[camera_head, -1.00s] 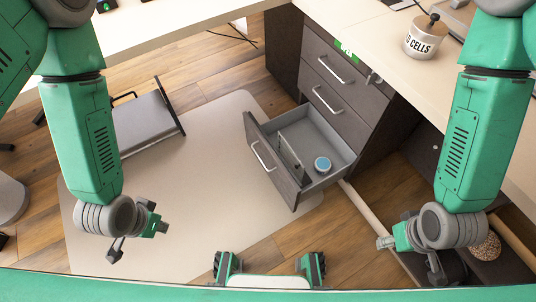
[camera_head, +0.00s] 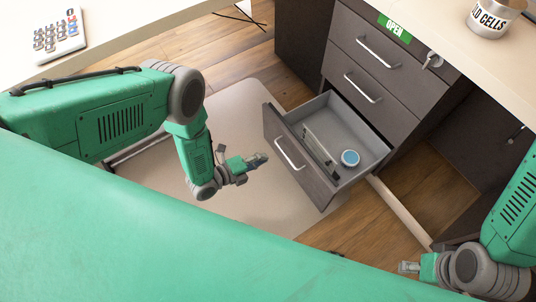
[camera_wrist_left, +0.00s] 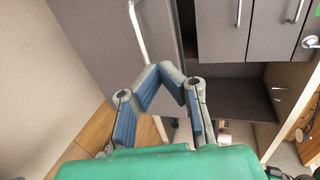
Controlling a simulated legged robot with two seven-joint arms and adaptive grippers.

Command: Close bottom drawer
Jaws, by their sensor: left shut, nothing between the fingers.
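The bottom drawer (camera_head: 330,197) of the dark cabinet is pulled out, its front facing left with a silver handle (camera_head: 289,154). Inside are a round blue-topped container (camera_head: 350,158) and a thin upright panel. My left gripper (camera_head: 264,158) is shut and empty, just left of the drawer front near its handle; a gap seems to show between them. In the left wrist view, the drawer front (camera_wrist_left: 88,42) and its handle lie beyond my fingers (camera_wrist_left: 160,70). My right gripper (camera_head: 402,267) is low at the right, away from the drawer; its jaws are too small to judge.
Two upper drawers (camera_head: 366,95) are closed, with a green OPEN label (camera_head: 394,28) above and keys in a lock (camera_head: 433,61). A pale floor mat (camera_head: 262,213) lies left of the drawer. A calculator (camera_head: 58,36) is upper left.

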